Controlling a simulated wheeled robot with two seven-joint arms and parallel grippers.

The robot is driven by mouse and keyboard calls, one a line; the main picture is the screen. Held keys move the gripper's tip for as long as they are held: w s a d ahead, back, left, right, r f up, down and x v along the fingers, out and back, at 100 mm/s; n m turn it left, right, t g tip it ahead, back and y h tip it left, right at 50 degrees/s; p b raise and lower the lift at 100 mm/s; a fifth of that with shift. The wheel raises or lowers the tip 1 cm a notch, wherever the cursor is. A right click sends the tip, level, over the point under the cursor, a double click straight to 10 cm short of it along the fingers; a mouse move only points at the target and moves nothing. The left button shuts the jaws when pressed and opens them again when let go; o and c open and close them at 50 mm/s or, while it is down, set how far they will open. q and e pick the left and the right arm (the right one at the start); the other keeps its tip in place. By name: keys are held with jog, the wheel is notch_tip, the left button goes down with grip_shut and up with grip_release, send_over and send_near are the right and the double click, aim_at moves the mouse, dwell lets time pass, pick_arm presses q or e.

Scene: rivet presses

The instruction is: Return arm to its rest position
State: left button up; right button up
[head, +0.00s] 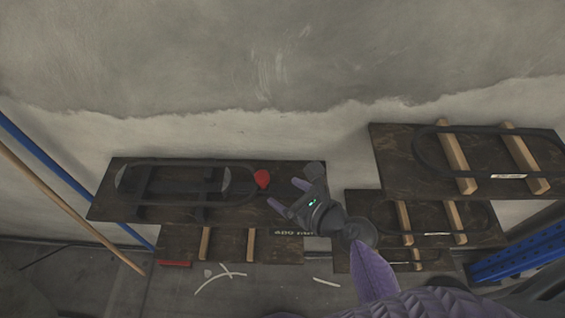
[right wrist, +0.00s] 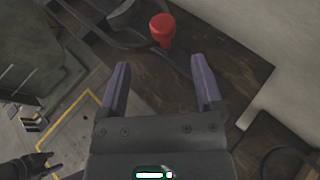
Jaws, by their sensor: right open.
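My right arm (head: 372,272) reaches up from the lower right in the head view. My right gripper (head: 288,196) is open and empty, its two purple-grey fingers spread beside a red knob-like part (head: 262,178) on the dark left board (head: 105,205). In the right wrist view the red part (right wrist: 162,28) stands just beyond the open fingertips of the right gripper (right wrist: 160,64), with a gap and no visible contact. A dark gripper-like shape (right wrist: 40,165) at the lower left of that view may be my left one; its jaws are unclear.
Dark boards with wooden slats (head: 453,158) stand to the right, close to my right forearm. Blue posts rise at the left (head: 60,170) and right (head: 520,250). Pale strips (head: 222,277) lie on the floor. The wall area above the boards is clear.

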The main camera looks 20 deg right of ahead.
jog(key=s+d+r+n+g+h, duration=0.1)
jog(key=s+d+n+g+h, duration=0.2)
jog(key=s+n, duration=0.9)
jog(key=s+d+r+n+g+h, duration=0.1)
jog(key=s+d+n+g+h, duration=0.25)
jog(key=n, duration=1.65)
notch_tip(320, 180, down, 26)
jog(key=s+a+g+b, duration=0.1)
jog(key=s+g+b, duration=0.15)
jog(key=b, duration=0.55)
jog(key=s+d+f+g+b, duration=0.1)
jog(key=s+f+b, duration=0.2)
jog(key=s+f, duration=0.3)
jog(key=s+d+f+g+b, duration=0.1)
jog(key=s+f+b, duration=0.3)
jog(key=f, duration=0.9)
jog(key=s, duration=0.3)
jog(key=shift+s+d+n, duration=0.25)
jog(key=shift+d+n, duration=0.05)
jog(key=shift+n, duration=0.1)
